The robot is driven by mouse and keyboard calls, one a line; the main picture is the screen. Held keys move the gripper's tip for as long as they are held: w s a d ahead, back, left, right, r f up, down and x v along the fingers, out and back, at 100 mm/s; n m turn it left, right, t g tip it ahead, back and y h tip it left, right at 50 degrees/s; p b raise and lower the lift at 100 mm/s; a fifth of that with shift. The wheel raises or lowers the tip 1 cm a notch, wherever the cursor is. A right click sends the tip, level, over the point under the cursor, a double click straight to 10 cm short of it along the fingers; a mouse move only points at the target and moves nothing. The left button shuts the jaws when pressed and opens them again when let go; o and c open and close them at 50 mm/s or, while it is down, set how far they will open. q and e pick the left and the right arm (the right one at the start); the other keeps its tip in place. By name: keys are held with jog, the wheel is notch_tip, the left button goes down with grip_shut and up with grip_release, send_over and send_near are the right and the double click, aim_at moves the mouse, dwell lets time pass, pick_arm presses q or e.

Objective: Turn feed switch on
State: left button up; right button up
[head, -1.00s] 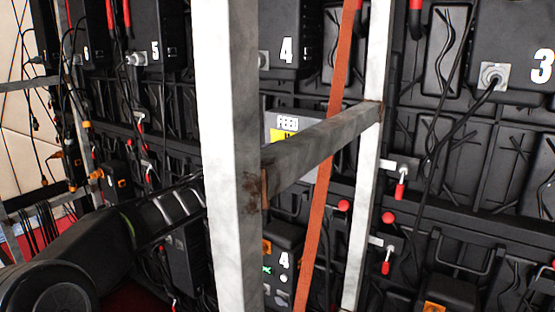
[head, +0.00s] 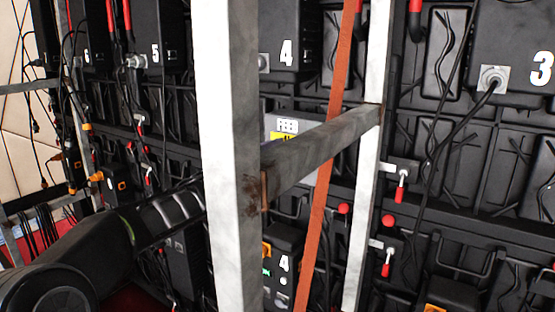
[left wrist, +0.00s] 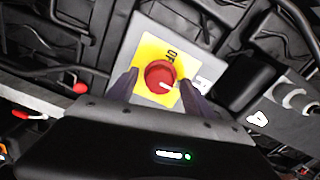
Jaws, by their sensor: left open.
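The feed switch (left wrist: 160,76) is a round red knob with a white mark, on a yellow plate (left wrist: 147,50) on a grey panel. Part of an "OF…" label shows above the knob in the left wrist view. My left gripper (left wrist: 158,78) is open, with one fingertip on each side of the knob; I cannot tell whether they touch it. In the head view the grey feed panel (head: 287,125) shows behind a diagonal bar, with only a strip of yellow visible. My left arm passes behind the white post there, hiding the gripper. My right gripper is not in view.
A white metal post (head: 231,150), a diagonal grey bar (head: 325,148) and an orange strap (head: 328,170) stand in front of the panel. Black numbered boxes, hanging cables and red-handled levers (head: 401,190) cover the wall around it.

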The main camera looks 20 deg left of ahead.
pick_arm(q)
jog(key=s+a, duration=0.1)
jog(key=s, duration=0.6)
jog(key=shift+s, duration=0.35)
jog(key=shift+a, duration=0.1)
